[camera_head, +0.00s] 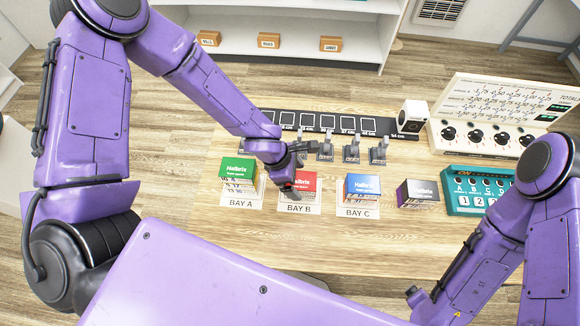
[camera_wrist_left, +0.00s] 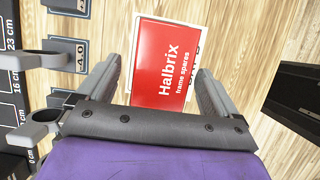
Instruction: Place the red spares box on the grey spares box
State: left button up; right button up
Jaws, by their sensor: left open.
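The red spares box (camera_head: 303,183) stands at the BAY B label, partly hidden by my left gripper (camera_head: 290,188).
A green box (camera_head: 238,170) stands at BAY A and a blue box (camera_head: 361,187) at BAY C. Behind are grey upright holders (camera_head: 325,150), a black scale strip (camera_head: 340,125) and a dial panel (camera_head: 495,115). A teal panel (camera_head: 478,190) stands right. The table front (camera_head: 330,240) is clear.

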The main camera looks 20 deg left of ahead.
pick_arm(q)
jog(key=p+v, duration=0.5)
jog(key=v, duration=0.6)
jog(key=shift+p, duration=0.4)
jog(key=shift+a, duration=0.1)
